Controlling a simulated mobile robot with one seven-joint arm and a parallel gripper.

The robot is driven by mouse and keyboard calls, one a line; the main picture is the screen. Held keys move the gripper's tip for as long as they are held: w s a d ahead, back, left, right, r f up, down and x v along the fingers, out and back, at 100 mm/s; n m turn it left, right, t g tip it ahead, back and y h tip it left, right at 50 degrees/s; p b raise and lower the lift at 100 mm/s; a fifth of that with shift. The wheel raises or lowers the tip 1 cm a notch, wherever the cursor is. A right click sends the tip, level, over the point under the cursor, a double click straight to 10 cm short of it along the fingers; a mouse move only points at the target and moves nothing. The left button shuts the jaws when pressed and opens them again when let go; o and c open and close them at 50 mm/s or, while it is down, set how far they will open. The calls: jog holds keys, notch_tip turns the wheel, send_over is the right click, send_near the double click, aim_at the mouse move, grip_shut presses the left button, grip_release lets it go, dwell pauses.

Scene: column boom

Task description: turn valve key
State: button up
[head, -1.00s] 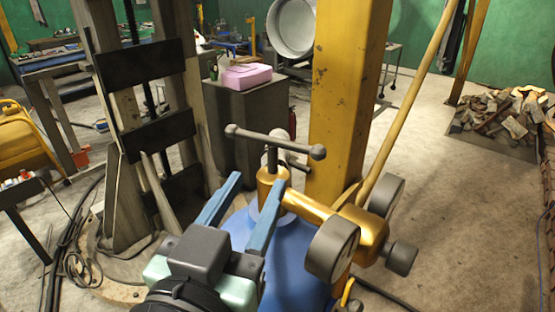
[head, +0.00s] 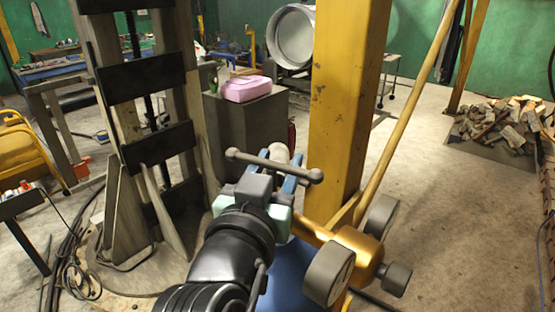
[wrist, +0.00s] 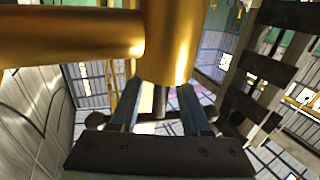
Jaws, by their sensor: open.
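The valve key, a dark grey T-bar (head: 250,160) with rounded ends, stands on the gold valve of the blue cylinder (head: 285,285). My gripper (head: 280,170) has blue fingers and reaches in at the key just below its crossbar; the bar partly hides the fingers. In the wrist view my gripper (wrist: 160,98) has its two fingers apart, one on each side of the key's dark stem (wrist: 160,100). The gold valve body (wrist: 178,40) is close by the fingertips. I cannot tell whether either finger touches the stem.
Two round gauges (head: 328,274) sit on the gold regulator right of the key. A yellow post (head: 345,100) stands close behind the valve. A grey cabinet with a pink case (head: 245,88) and a dark press frame (head: 140,80) stand to the left.

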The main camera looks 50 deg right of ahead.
grip_shut()
jog(key=shift+f+b, duration=0.1)
jog(key=shift+b, duration=0.2)
jog(key=shift+s+f+m+g+h+b, duration=0.1)
jog(key=shift+m+g+h+b, duration=0.3)
jog(key=shift+m+g+b, duration=0.45)
jog(key=shift+s+d+r+m+g+h+b, duration=0.15)
jog(key=shift+m+g+h+b, duration=0.1)
jog(key=shift+g, duration=0.3)
jog(key=shift+s+a+r+m+g+h+b, duration=0.1)
jog(key=shift+m+g+h, duration=0.1)
jog(key=shift+g, duration=0.3)
grip_release()
